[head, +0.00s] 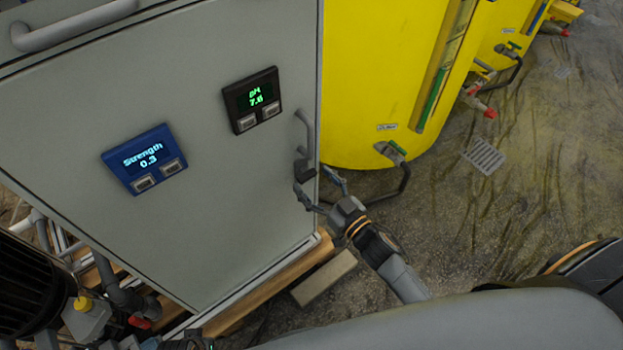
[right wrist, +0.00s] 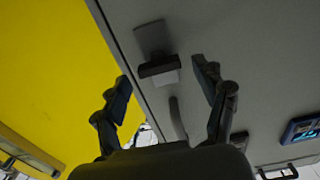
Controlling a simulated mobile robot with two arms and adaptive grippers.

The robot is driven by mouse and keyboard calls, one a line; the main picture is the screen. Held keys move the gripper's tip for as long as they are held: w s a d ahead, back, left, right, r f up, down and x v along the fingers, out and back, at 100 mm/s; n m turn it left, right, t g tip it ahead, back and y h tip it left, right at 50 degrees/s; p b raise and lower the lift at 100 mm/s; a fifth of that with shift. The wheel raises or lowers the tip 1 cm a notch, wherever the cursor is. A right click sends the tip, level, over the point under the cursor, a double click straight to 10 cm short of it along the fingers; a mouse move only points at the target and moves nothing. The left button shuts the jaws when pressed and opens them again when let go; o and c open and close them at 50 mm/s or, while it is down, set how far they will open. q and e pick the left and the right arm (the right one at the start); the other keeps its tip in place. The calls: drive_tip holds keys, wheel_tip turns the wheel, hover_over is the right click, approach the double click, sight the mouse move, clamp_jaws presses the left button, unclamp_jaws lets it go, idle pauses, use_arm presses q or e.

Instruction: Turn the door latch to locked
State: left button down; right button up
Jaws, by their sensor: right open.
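The door latch (head: 304,171) is a small dark piece at the right edge of the grey cabinet door (head: 215,215), below the door handle (head: 305,130). In the right wrist view the latch (right wrist: 158,69) is a dark bar across a grey plate. Its locked or unlocked setting cannot be told. My right gripper (head: 313,181) is open at the latch, with its fingers spread. In the right wrist view the fingertips (right wrist: 161,74) lie to either side of the latch, with nothing gripped. Contact cannot be told.
A blue Strength display (head: 144,159) and a black pH display (head: 252,98) sit on the door. A yellow tank (head: 385,70) with a valve stands close to the right. Pipes and a pump crowd the lower left. Open floor lies at the right.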

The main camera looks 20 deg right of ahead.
drive_tip(key=shift+x, duration=0.75)
use_arm(q)
drive_tip(key=shift+w+r, duration=0.25)
drive_tip(key=shift+r, duration=0.1)
use_arm(e)
drive_tip(key=shift+c, duration=0.8)
drive_tip(key=c, duration=1)
use_arm(q)
drive_tip(key=shift+s+f, duration=0.1)
drive_tip(key=shift+s, duration=0.15)
